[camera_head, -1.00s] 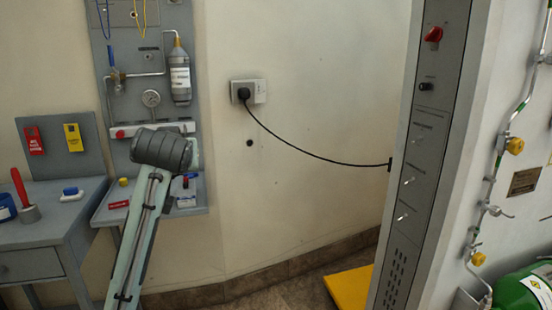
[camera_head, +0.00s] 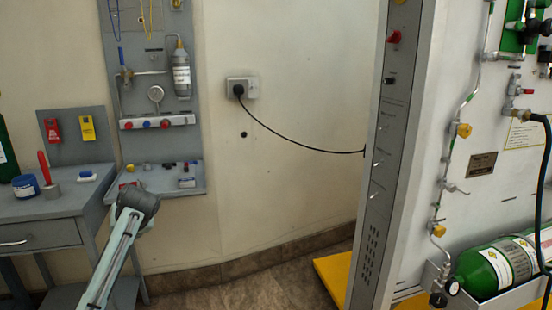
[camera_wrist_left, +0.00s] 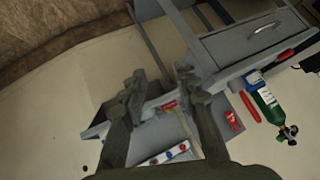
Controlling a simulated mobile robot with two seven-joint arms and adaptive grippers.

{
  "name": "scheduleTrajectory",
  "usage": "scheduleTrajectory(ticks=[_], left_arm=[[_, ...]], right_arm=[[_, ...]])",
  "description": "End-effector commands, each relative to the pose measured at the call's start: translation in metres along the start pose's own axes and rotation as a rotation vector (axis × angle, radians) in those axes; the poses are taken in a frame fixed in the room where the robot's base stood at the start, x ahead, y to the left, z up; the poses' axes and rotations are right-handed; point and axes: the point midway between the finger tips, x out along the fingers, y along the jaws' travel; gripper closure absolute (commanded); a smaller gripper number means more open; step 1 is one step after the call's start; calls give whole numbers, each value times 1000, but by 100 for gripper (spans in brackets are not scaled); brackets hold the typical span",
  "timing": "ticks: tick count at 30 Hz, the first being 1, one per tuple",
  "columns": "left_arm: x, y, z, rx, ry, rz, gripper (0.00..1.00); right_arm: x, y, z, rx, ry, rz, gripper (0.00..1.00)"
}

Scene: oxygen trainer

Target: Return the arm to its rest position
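My left arm (camera_head: 115,255) comes in from the lower left in the head view. It ends in a dark rounded joint (camera_head: 138,200) in front of the grey shelf; its gripper cannot be made out there. In the left wrist view my left gripper (camera_wrist_left: 160,84) shows two dark fingers spread apart, with nothing between them. Behind the fingers are the shelf and the grey desk, seen tilted. My right arm and gripper are in no view.
A grey desk (camera_head: 40,232) stands at the left, with a blue container (camera_head: 26,187) on it. A wall panel (camera_head: 150,95) rises above the shelf (camera_head: 190,190). A tall grey cabinet (camera_head: 385,150) and a green cylinder (camera_head: 490,268) are at the right.

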Motion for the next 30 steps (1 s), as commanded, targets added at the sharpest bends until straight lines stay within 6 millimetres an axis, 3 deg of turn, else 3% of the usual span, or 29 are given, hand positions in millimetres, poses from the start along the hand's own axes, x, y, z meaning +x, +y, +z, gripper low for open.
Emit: scheduleTrajectory(ticks=[1,3,10,17,24,25,30], left_arm=[[22,-15,16,10,-49,-40,70],[46,-32,34,20,-104,-83,70],[105,-89,91,43,-262,-205,70],[114,-24,25,191,30,59,70],[92,32,-42,291,369,257,70],[101,36,-19,302,332,258,70],[120,51,54,336,249,282,70]], right_arm=[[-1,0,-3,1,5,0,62],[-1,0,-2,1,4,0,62],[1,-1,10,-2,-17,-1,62],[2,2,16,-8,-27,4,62],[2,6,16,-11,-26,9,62],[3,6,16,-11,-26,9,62],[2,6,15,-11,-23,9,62]])
